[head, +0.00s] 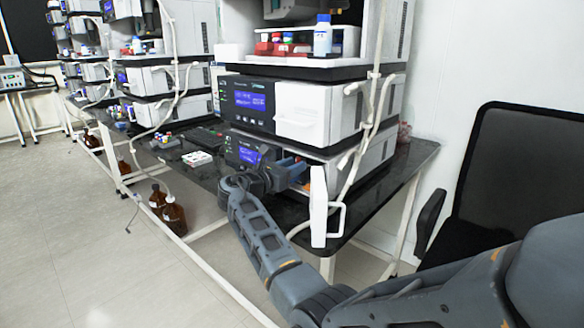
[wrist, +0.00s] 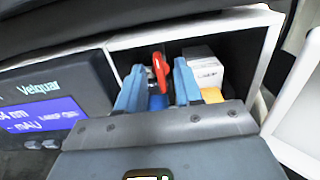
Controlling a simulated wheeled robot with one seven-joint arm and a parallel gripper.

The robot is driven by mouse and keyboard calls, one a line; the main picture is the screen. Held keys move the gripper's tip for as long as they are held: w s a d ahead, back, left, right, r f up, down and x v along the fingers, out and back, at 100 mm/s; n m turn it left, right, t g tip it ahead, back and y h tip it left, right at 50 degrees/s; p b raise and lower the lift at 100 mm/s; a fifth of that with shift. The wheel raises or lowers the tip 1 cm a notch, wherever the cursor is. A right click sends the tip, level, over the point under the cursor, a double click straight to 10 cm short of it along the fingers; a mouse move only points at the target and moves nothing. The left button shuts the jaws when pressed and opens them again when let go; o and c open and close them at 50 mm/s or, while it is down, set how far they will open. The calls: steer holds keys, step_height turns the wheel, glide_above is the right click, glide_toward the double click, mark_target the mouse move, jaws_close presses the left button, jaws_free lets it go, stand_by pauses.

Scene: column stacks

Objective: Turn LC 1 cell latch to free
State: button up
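The latch appears to be a red lever (wrist: 160,66) inside the open bay of the Velquar unit (wrist: 70,88) in the wrist view. It stands roughly upright. My gripper (wrist: 159,74) reaches into the bay with its two blue fingers apart, one on each side of the red lever. A gap seems to show between the lever and each finger. In the head view my gripper (head: 288,172) is at the front of the lowest unit in the stack, beside its blue display (head: 246,153). The lever is hidden there by my gripper and arm.
A white door (head: 318,207) stands swung open right of the bay and also shows in the wrist view (wrist: 300,105). A white box (wrist: 203,68) and a yellow-orange part (wrist: 211,95) sit in the bay right of the fingers. A white tube hangs beside the stack.

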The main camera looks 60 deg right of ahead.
jaws_close()
stand_by(0.6)
steer(key=m, duration=0.4)
steer(key=shift+s+m+b, duration=0.1)
steer(key=shift+m+b, duration=0.25)
steer(key=shift+m, duration=0.05)
steer(key=shift+s+a+f+m+b, duration=0.1)
steer(key=shift+f+m+b, duration=0.1)
steer(key=shift+m+b, duration=2.35)
steer(key=shift+s+f+m+b, duration=0.15)
steer(key=shift+m+b, duration=1.05)
steer(key=shift+m, duration=2.65)
jaws_free()
steer(key=shift+w+r, duration=0.1)
